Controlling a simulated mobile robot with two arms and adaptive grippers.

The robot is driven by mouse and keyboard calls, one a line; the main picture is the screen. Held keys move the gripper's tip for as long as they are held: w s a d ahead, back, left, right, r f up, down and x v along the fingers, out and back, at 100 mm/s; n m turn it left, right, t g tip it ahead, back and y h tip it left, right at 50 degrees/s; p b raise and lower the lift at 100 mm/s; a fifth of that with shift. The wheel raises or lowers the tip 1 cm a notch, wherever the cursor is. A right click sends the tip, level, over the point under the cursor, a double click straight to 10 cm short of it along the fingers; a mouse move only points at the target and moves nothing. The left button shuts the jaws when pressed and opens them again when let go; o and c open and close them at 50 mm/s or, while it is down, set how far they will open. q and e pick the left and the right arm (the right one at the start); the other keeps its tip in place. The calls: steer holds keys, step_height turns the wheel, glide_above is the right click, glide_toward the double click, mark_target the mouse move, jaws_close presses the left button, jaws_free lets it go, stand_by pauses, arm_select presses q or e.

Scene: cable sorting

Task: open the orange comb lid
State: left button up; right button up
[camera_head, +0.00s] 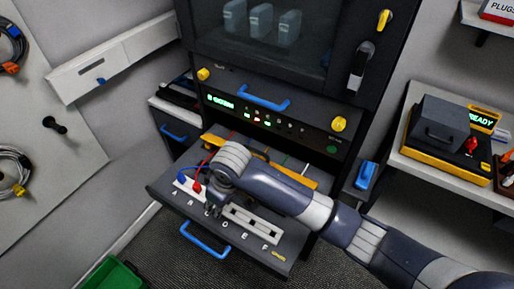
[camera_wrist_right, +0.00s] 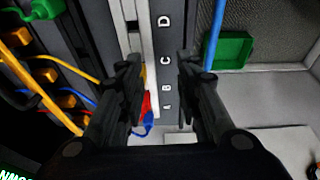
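The orange comb lid (camera_head: 293,175) is a long bar lying across the back of the pulled-out drawer (camera_head: 163,186) in the head view. My right forearm and wrist cover its middle. It looks lowered, but its hinge and catch cannot be made out. My right gripper (camera_head: 213,208) is over the drawer's lettered front part, in front of the lid. In the right wrist view my gripper (camera_wrist_right: 160,82) is open, its fingers apart on either side of the white strip (camera_wrist_right: 139,45). Nothing is clearly held. My left gripper is not in view.
A red plug (camera_head: 197,188) and a blue plug (camera_head: 181,180) sit at the drawer's left, near the gripper. A blue handle (camera_head: 204,239) projects from the drawer front. A green bin (camera_head: 115,275) stands on the floor. A shelf with a black-and-yellow device (camera_head: 440,130) is at right.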

steer(key=w+d+r+t+h, duration=0.1)
steer(key=w+d+r+h, duration=0.2)
steer(key=w+d+r, duration=0.35)
steer(key=w+d+r+t+h, duration=0.1)
steer(key=w+d+r+h, duration=0.15)
steer(key=w, duration=0.65)
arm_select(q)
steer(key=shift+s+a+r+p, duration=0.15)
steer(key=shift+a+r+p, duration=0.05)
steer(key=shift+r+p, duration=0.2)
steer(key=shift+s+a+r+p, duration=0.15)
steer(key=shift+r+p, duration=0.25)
arm_select(e)
steer(key=x, duration=1)
steer(key=shift+d, duration=0.2)
